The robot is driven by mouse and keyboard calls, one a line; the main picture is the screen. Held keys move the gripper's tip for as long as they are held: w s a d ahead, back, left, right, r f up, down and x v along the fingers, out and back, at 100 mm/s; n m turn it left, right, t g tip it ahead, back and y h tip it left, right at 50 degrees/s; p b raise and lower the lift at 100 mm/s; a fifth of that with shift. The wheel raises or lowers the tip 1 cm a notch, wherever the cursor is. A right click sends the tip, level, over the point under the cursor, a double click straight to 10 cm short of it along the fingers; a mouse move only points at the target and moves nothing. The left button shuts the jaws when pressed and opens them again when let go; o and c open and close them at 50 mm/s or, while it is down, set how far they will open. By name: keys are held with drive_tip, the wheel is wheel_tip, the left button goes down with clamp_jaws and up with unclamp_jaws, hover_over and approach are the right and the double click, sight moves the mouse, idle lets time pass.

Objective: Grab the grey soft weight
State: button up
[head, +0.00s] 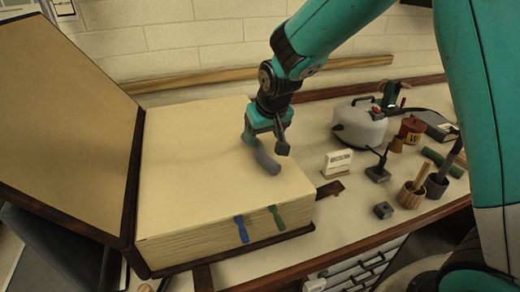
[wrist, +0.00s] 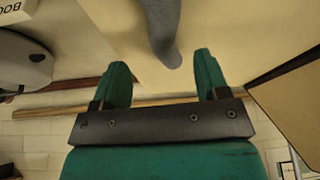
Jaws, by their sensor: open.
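The grey soft weight (head: 266,160) is a curved, sausage-like roll lying on the cream page of a large open book (head: 185,150). My gripper (head: 265,142) is above the page at the weight's far end and hides part of it in the head view. In the wrist view the weight (wrist: 165,28) runs in from the top edge, its rounded end near the gap between my fingertips (wrist: 161,60). My gripper is open, with nothing held. I cannot tell how high the fingers are above the page.
The book's raised cover (head: 65,120) stands at the left. Blue (head: 241,229) and green (head: 277,218) ribbons hang over its front edge. On the right are a white card (head: 338,160), a grey rounded canister (head: 360,125), a small grey block (head: 383,210) and a wooden cup (head: 411,195). A brick wall is behind.

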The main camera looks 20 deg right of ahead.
sight(259, 146)
drive_tip(key=shift+s+a+p+x, duration=0.15)
drive_tip(key=shift+p+x, duration=0.2)
drive_tip(key=shift+x, duration=1.05)
drive_tip(key=shift+s+a+p+x, duration=0.15)
drive_tip(key=shift+p+x, duration=0.2)
drive_tip(key=shift+x, duration=1)
drive_tip(key=c, duration=1.2)
